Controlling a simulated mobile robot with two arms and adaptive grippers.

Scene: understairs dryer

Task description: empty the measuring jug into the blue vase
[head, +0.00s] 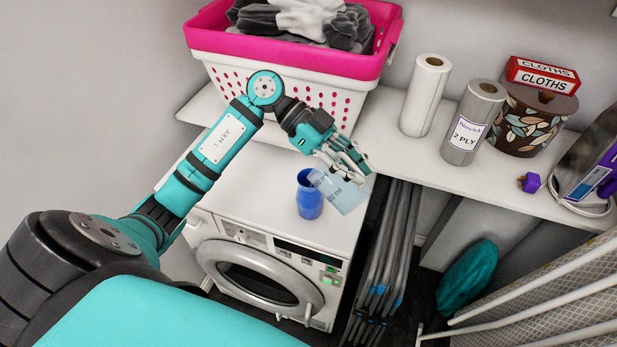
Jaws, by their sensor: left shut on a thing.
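The blue vase (309,198) stands upright on the white top of the dryer (262,188). The measuring jug (345,191) is clear with pale blue markings. My left gripper (346,168) is shut on the jug and holds it just right of the vase. The jug is tilted, with its left end over or beside the vase's mouth. I cannot tell whether the jug touches the vase, or whether any contents are in it or flowing. The fingers hide part of the jug's upper side. My right gripper is not in view.
A pink and white laundry basket (285,60) stands behind the dryer. Paper rolls (425,95), a patterned pot (527,120) with a red cloths box (541,76), and a purple iron (590,165) are on the shelf at right. Folded grey poles (388,255) stand right of the dryer.

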